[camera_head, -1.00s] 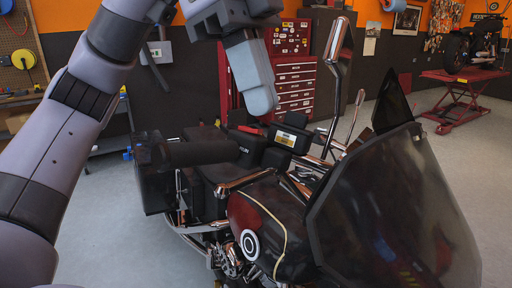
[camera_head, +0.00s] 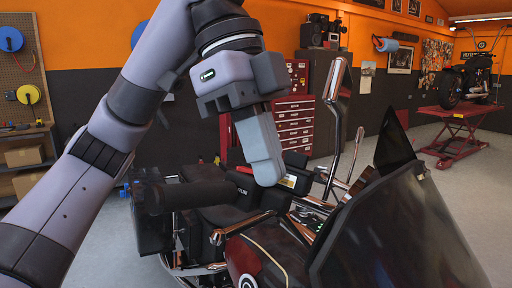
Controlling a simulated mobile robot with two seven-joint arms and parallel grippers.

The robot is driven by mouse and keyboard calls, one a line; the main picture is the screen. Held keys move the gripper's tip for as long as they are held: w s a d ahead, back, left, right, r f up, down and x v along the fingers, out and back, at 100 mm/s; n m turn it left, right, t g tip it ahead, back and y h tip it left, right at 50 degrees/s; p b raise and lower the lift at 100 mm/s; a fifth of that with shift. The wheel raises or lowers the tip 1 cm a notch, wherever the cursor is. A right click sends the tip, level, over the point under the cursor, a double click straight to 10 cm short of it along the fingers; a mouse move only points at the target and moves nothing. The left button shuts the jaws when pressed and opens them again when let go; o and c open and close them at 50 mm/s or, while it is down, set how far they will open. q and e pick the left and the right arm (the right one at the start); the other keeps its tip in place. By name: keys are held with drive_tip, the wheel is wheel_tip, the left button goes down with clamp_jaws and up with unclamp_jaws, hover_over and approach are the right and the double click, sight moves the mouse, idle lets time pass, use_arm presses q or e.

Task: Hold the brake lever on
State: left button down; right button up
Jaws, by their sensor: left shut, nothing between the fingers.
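The motorcycle's black handlebar grip (camera_head: 188,196) points left in the head view. A chrome lever (camera_head: 243,226), which looks like the brake lever, runs beside it, lower and to the right, with a rounded end at its left. My left gripper (camera_head: 265,178) is shut and empty, its grey fingers pointing down. Its tips show just above the lever in the picture, in front of the black boxes on the motorcycle. I see no contact with the lever, and the depth gap is hard to judge. My right gripper is not in view.
The dark windscreen (camera_head: 400,235) fills the lower right. A chrome mirror stalk (camera_head: 335,120) rises just right of my left gripper. A red tool cabinet (camera_head: 294,130) stands behind. A red lift (camera_head: 452,135) bearing another motorcycle is far right, with open floor before it.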

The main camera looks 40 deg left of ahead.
sight(253, 220)
use_arm(q)
wheel_tip(253, 220, down, 7)
drive_tip(key=a+b, duration=0.1)
drive_tip(key=shift+a+r, duration=0.15)
drive_tip(key=shift+a, duration=0.25)
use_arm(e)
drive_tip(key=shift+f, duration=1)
use_arm(q)
drive_tip(key=shift+s+a, duration=0.1)
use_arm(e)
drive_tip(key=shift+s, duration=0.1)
